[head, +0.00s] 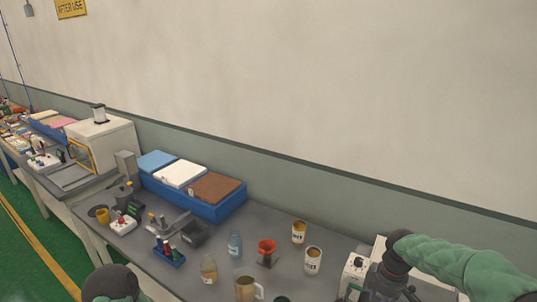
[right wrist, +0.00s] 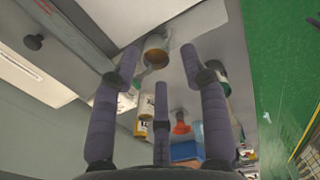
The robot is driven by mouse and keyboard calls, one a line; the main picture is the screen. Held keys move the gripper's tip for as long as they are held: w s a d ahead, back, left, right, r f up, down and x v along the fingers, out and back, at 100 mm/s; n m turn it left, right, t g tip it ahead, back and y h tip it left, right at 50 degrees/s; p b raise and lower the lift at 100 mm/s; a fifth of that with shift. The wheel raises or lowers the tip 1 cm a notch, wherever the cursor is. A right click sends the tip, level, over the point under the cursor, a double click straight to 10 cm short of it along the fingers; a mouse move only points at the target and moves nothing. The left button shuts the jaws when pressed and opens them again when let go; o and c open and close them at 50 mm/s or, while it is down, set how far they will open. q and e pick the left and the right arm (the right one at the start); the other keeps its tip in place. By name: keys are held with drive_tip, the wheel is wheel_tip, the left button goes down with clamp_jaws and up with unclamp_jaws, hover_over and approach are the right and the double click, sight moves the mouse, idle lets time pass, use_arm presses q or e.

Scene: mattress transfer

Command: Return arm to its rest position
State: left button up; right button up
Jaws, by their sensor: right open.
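My right arm comes in from the right in the head view with a green sleeve. My right gripper (head: 388,288) points down over the right end of the grey workbench (head: 215,270), beside a white box-like device (head: 353,273). In the right wrist view the fingers of this gripper (right wrist: 165,80) are spread apart with nothing between them. Part of my left arm shows as a dark rounded joint at the bottom left of the head view; its gripper is out of the picture.
A blue tray (head: 225,208) holds blue, white and brown slabs. Near my right gripper stand white cans (head: 313,262), a red funnel-like cup (head: 266,248), a mug (head: 245,289) and bottles (head: 235,244). A white cabinet (head: 108,140) stands farther left. The wall runs behind the bench.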

drive_tip(key=s+a+f+m+y, duration=0.1)
drive_tip(key=s+a+f+m, duration=0.1)
drive_tip(key=a+f, duration=0.3)
drive_tip(key=s+a+f+m+y, duration=0.1)
drive_tip(key=s+a+f+m, duration=0.1)
drive_tip(key=a+f, duration=0.3)
drive_tip(key=s+a+f+m+y, duration=0.1)
drive_tip(key=a+f, duration=0.4)
drive_tip(key=f, duration=0.5)
drive_tip(key=shift+s+m, duration=0.5)
drive_tip(key=shift+m, duration=0.1)
drive_tip(key=s+a+f+m+y, duration=0.1)
drive_tip(key=s+a+f+m, duration=0.3)
drive_tip(key=s, duration=0.3)
drive_tip(key=s+a+f+m, duration=0.3)
drive_tip(key=s+f+m, duration=0.15)
drive_tip(key=s, duration=0.25)
use_arm(q)
wheel_tip(320, 180, down, 14)
drive_tip(key=b, duration=1.4)
use_arm(e)
wheel_tip(320, 180, down, 14)
drive_tip(key=shift+w+f, duration=0.2)
drive_tip(key=shift+w, duration=0.05)
